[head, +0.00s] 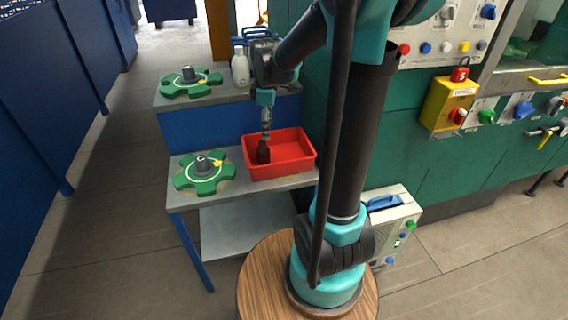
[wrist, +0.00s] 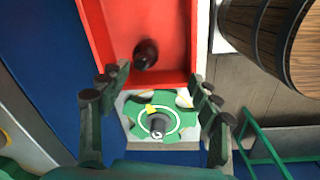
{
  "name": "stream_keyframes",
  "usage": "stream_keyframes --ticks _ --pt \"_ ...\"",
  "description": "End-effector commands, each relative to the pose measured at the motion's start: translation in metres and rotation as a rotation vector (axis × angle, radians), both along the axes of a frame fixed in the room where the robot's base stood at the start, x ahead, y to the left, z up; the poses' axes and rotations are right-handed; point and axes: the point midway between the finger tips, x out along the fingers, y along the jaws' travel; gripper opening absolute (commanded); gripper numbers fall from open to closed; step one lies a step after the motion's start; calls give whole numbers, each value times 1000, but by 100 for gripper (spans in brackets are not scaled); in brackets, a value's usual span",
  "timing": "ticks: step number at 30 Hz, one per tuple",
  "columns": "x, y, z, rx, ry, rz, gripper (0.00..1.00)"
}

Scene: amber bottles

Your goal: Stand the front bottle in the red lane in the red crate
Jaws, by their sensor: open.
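The red crate (head: 297,141) stands on the lower shelf of a bench and also fills the top of the wrist view (wrist: 97,25). One dark amber bottle (head: 263,154) is inside it, near its left end, and looks upright. The wrist view shows this bottle from above (wrist: 147,52), close to the crate's near wall. My gripper (head: 266,131) is above the bottle in the head view. In the wrist view its fingers (wrist: 160,92) are spread wide with nothing between them, and the bottle appears beyond the fingertips. I cannot make out a red lane.
A green star-shaped handwheel (head: 190,184) sits left of the crate on the lower shelf. Another green handwheel (head: 176,88) and a pale bottle (head: 240,68) stand on the upper shelf (head: 215,97). A wooden barrel (wrist: 270,35) is right of the crate in the wrist view.

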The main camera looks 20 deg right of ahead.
Motion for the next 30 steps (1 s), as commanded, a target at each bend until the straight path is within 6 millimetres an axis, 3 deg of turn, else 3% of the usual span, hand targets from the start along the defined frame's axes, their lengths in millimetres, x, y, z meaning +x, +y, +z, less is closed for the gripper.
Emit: stream_keyframes --ticks 1,9,15,21,30 --pt "-19 -5 -7 10 -23 -101 63" --pt "-107 -24 -49 118 -158 -712 63" --pt "-157 -31 -78 219 -224 -1064 63" --pt "-177 -34 -90 271 -248 -1217 63" --pt "-178 -34 -91 276 -249 -1229 63"
